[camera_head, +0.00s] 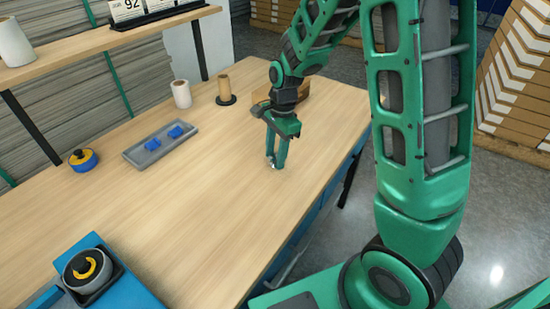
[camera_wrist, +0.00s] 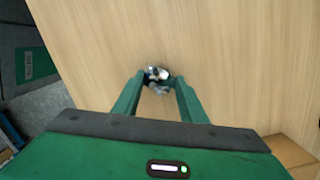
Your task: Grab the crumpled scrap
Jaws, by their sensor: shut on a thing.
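The crumpled scrap (camera_wrist: 157,75) is a small, shiny, silvery-grey wad, seen between the fingertips in the wrist view. In the head view only a small pale bit of it (camera_head: 270,160) shows beside the fingers. My gripper (camera_head: 275,164) points down at the wooden table, with its fingertips at or just above the tabletop. It also shows in the wrist view (camera_wrist: 157,85), with its two green fingers shut on the scrap from both sides. I cannot tell whether the scrap still touches the table.
The wooden table (camera_head: 170,230) is clear around my gripper. A grey tray (camera_head: 162,146) with blue pieces, a blue-and-yellow roll (camera_head: 82,160), a white roll (camera_head: 181,93) and a brown roll on a stand (camera_head: 225,87) lie left and behind. A blue device (camera_head: 125,291) stands front left. A cardboard box (camera_head: 262,97) is behind.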

